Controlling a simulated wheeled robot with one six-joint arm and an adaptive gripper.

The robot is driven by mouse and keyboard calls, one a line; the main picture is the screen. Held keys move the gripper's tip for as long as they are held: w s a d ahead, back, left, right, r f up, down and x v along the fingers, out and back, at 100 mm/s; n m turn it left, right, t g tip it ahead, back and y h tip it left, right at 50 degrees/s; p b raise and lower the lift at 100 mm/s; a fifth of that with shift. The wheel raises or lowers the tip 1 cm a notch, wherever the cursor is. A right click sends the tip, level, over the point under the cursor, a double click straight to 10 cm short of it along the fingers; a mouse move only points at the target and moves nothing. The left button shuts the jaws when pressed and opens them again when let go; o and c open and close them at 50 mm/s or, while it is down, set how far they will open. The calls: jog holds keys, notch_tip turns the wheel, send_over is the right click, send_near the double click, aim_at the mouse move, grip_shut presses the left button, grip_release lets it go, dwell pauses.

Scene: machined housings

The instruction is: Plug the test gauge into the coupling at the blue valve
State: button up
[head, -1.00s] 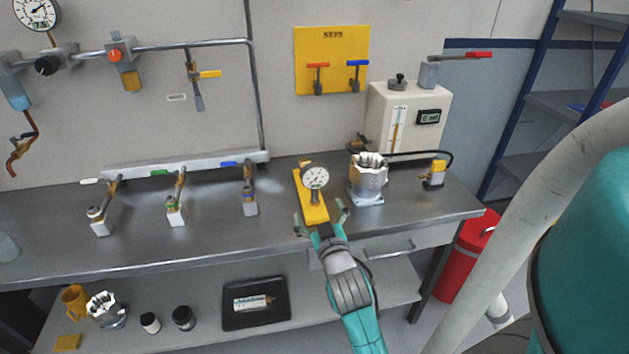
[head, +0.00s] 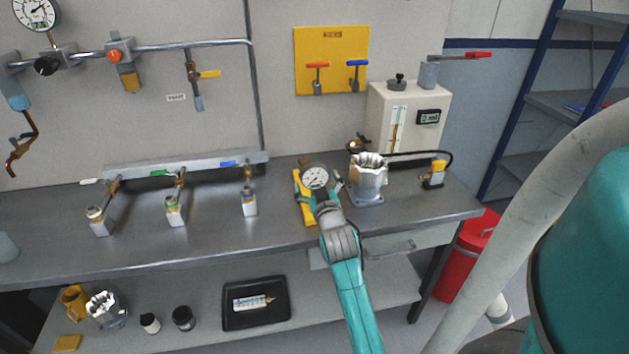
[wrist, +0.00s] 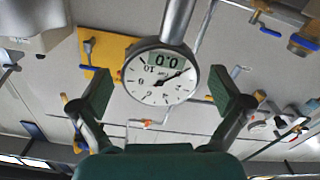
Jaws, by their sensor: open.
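The test gauge (head: 315,177), with a round white dial, stands at the yellow holder (head: 303,209) on the bench. In the wrist view the gauge (wrist: 160,80) appears upside down between my two green finger pads, with a visible gap on each side. My gripper (head: 322,187) is open around the gauge and hides the lower part of it. The blue valve handle (head: 229,164) is on the grey manifold to the left. Its coupling (head: 249,201) hangs below at the bench, left of the yellow holder.
Couplings with a green valve handle (head: 158,173) and a white valve handle (head: 91,181) stand further left. Bench between the holder and blue coupling is clear.

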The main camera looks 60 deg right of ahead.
jog(key=shift+x, duration=0.9)
